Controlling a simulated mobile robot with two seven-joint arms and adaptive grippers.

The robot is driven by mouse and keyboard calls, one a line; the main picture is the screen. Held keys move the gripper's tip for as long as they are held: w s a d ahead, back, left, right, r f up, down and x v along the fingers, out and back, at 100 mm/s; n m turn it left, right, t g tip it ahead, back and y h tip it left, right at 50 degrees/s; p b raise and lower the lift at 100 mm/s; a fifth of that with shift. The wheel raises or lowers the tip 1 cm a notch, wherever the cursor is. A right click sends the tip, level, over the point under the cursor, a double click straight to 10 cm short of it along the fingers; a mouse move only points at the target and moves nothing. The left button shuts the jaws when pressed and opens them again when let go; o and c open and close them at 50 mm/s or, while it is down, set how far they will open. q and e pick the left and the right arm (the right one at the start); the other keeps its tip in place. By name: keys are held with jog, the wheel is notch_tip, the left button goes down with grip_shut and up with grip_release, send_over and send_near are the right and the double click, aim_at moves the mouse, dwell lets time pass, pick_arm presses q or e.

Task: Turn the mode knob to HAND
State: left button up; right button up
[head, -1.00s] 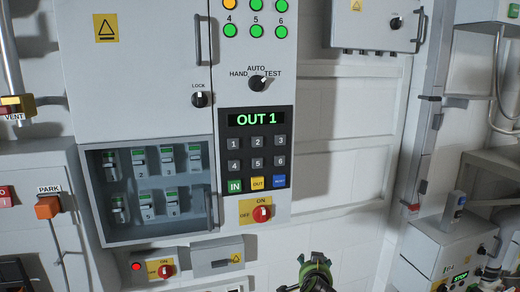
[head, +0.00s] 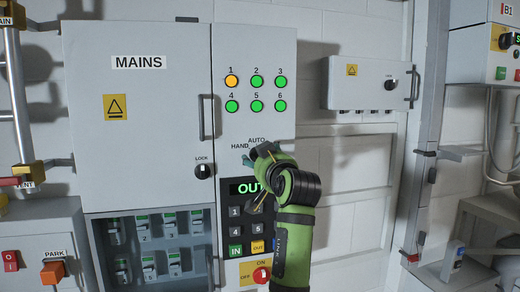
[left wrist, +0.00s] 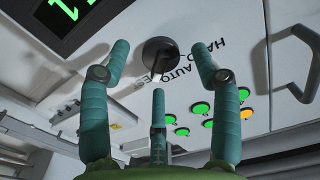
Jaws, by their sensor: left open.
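The mode knob (left wrist: 160,52) is a round black knob with a white pointer mark. In the left wrist view it appears upside down, its mark towards TEST, whose label is partly covered by a finger. The HAND (left wrist: 211,48) and AUTO labels lie to the right of TEST there. My right gripper is not in view.
The panel has indicator lights (head: 256,94) above, a keypad (head: 236,212) below, and a red ON/OFF switch (head: 262,275) at the bottom. A LOCK knob (head: 204,171) and door handle (head: 207,117) are close on the left. A small wall box (head: 368,82) is at right.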

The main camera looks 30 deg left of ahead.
pick_arm(q)
jog(key=shift+p+x, duration=0.35)
jog(key=shift+x, duration=0.6)
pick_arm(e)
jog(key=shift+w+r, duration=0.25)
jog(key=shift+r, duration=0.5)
pick_arm(q)
jog(key=shift+d, duration=0.1)
jog(key=c, duration=1.1)
jog(key=shift+f, duration=0.1)
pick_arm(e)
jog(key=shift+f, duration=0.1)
